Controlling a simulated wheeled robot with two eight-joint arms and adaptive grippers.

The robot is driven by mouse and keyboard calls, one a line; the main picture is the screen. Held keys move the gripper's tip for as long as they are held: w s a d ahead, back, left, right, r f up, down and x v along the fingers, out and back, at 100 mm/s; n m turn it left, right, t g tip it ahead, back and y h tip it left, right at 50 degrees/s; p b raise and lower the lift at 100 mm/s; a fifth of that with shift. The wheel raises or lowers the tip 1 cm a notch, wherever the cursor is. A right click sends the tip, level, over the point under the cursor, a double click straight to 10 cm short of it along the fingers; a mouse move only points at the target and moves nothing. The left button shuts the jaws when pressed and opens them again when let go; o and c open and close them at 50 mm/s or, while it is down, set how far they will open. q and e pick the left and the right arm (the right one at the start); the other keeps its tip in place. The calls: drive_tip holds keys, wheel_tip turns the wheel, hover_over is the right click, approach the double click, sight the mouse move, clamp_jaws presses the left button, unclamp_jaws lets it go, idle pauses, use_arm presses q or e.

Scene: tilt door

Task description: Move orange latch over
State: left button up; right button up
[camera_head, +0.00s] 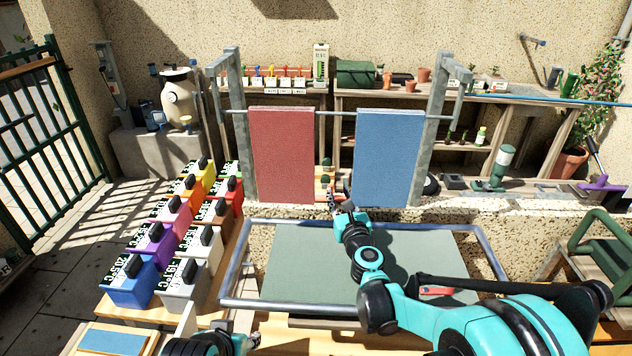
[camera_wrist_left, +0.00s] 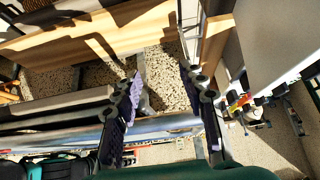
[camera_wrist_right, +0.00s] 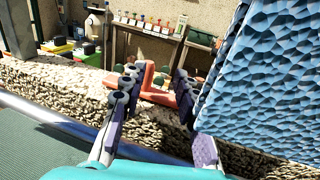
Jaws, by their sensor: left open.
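The orange latch (camera_wrist_right: 150,77) shows in the right wrist view, with a short upright piece on a wider base. My right gripper (camera_wrist_right: 156,88) is open, its fingers on either side of the upright piece in the picture; I cannot tell if they touch it. In the head view my right gripper (camera_head: 334,200) is in the gap between the red panel (camera_head: 282,150) and the blue panel (camera_head: 388,155). I cannot make out the latch clearly there. My left gripper (camera_wrist_left: 165,98) is open and empty in its wrist view. In the head view it is low at the bottom edge.
Both panels hang from a metal bar between two posts. A grey-green table (camera_head: 310,270) with a metal rail (camera_head: 250,304) lies in front. Several coloured boxes (camera_head: 129,283) stand at the left. The blue panel (camera_wrist_right: 265,80) is close beside the right gripper in its wrist view.

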sight(329, 185)
drive_tip(key=shift+w+a+f, duration=0.15)
drive_tip(key=shift+w+a, duration=0.05)
drive_tip(key=shift+a, duration=0.6)
drive_tip(key=shift+w+a, duration=0.25)
drive_tip(key=shift+w, duration=0.05)
drive_tip(key=b+x, duration=0.2)
drive_tip(key=x, duration=0.4)
drive_tip(key=shift+w+f, duration=0.1)
drive_tip(key=shift+w, duration=0.45)
use_arm(q)
drive_tip(key=shift+a+f, duration=0.2)
drive_tip(key=shift+f, duration=1.05)
use_arm(e)
clamp_jaws()
